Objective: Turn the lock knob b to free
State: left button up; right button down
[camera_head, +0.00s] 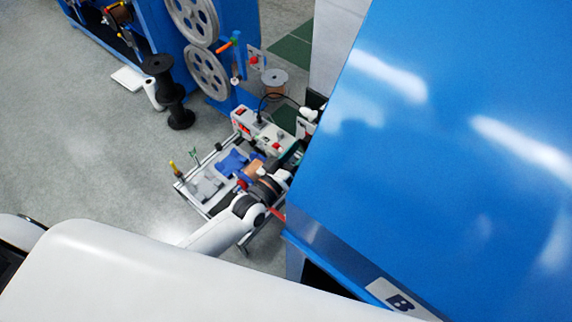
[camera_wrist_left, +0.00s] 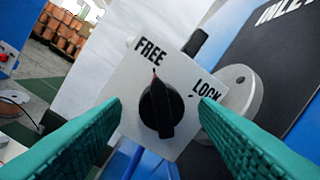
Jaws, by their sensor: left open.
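The lock knob (camera_wrist_left: 160,106) is a black rotary knob on a light grey plate (camera_wrist_left: 132,80) printed FREE and LOCK. Its ridge stands nearly upright in the left wrist view, with a red mark at the top end, by the word FREE. My left gripper (camera_wrist_left: 161,108) has two teal ribbed fingers, open, one on each side of the knob. A gap shows on both sides, so I see no clear contact. In the head view my left arm reaches over a cart, and the knob cannot be made out there. My right gripper is not in view.
A large blue cabinet (camera_head: 440,120) marked B fills the right of the head view. The cart (camera_head: 196,202) carries tools and a grey control box (camera_head: 262,130). Grey pulleys (camera_head: 207,72) and a black spool (camera_head: 168,92) stand beyond. The floor at left is clear.

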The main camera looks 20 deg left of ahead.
pick_arm(q)
jog(key=b+v, duration=0.2)
jog(key=v, duration=0.9)
